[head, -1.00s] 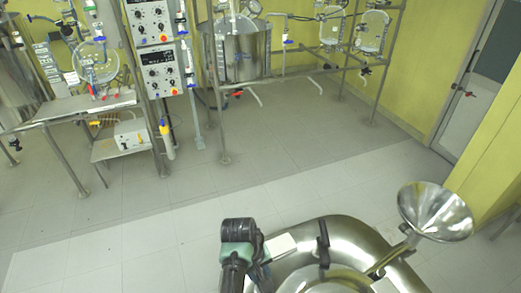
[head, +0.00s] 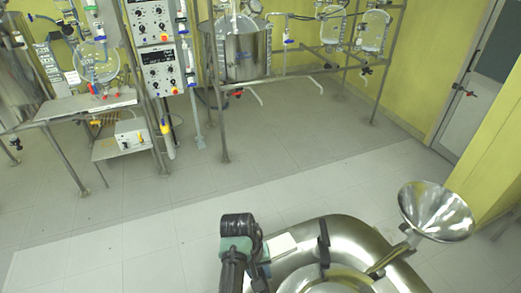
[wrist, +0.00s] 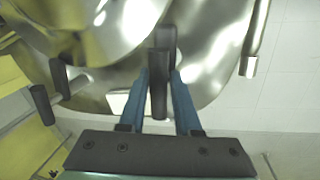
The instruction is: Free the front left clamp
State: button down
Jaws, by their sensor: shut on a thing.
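A steel vessel (head: 352,236) with a rounded, shiny lid stands low in the head view. My gripper (wrist: 160,76) has blue fingers and is shut on a clamp's black handle (wrist: 159,84) at the vessel's rim, beside a white label (wrist: 118,103). From its place by the label I take this to be the front left clamp; whether it is fastened I cannot tell. In the head view my arm hides the held handle. Another black clamp (head: 323,242) shows on the vessel's far side. Two more black handles show at left in the wrist view (wrist: 42,104).
A steel funnel (head: 436,211) rises from the vessel's right side. A steel rack with a large pot (head: 236,50) and control boxes (head: 160,70) stand along the back wall. The tiled floor (head: 120,220) between is clear.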

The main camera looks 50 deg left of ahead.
jog(key=shift+m+g+h, duration=0.3)
jog(key=shift+m, duration=1.6)
jog(key=shift+a+m+g+b, duration=0.1)
jog(key=shift+m+g+b, duration=0.35)
jog(key=shift+m, duration=1.75)
dwell(1.0)
jog(key=c, duration=0.7)
grip_release()
jog(key=shift+o, duration=0.2)
notch_tip(320, 180, up, 13)
jog(key=a+p, duration=0.1)
jog(key=a, duration=0.1)
jog(key=shift+s+a+f, duration=0.15)
jog(key=shift+s+a, duration=0.05)
jog(key=shift+s, duration=0.15)
